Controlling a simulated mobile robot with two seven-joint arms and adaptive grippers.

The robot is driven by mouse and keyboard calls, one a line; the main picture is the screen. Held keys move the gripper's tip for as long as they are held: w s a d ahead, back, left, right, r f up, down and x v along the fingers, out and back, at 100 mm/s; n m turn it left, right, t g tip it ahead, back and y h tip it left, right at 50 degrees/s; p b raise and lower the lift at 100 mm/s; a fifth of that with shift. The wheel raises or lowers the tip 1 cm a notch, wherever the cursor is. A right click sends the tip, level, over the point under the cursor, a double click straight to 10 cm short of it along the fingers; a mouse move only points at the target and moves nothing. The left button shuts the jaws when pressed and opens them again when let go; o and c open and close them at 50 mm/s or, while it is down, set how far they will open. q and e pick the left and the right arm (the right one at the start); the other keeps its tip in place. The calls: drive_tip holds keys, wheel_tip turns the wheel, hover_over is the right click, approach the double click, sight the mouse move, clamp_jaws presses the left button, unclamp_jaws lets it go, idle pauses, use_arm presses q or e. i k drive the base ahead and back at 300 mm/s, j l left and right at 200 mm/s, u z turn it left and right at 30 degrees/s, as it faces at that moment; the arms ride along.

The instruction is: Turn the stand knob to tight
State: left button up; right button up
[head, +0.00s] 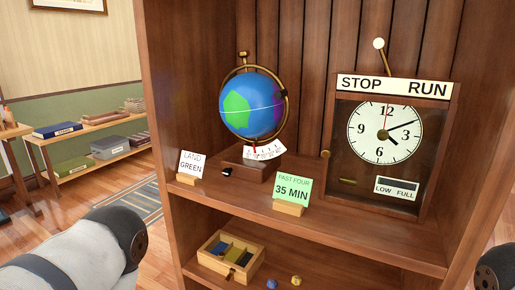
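A globe (252,104), blue with a green patch and some purple, sits in a brass ring on a wooden stand (243,171) on the cabinet shelf. A small dark knob with a white mark (227,172) is on the front left of the stand's base; its setting is too small to read. A brass knob (243,56) tops the ring, and a dark round piece (284,94) is at the ring's right. A white scale (265,151) with red marks is below the globe. Parts of my arms show at the lower left and right edges, but neither gripper is in view.
A clock case (429,150) marked STOP and RUN stands right of the globe. Cards reading LAND GREEN (192,163) and PAST FOUR 35 MIN (292,190) stand near the shelf front. A divided wooden tray (214,262) and two small balls lie on the lower shelf.

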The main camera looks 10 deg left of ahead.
sight(226, 172)
drive_tip(key=i+j+z, duration=0.1)
drive_tip(key=j+z, duration=0.85)
drive_tip(key=j, duration=0.2)
drive_tip(key=k+j+z, duration=0.1)
drive_tip(key=j+z, duration=0.35)
drive_tip(key=j, duration=0.15)
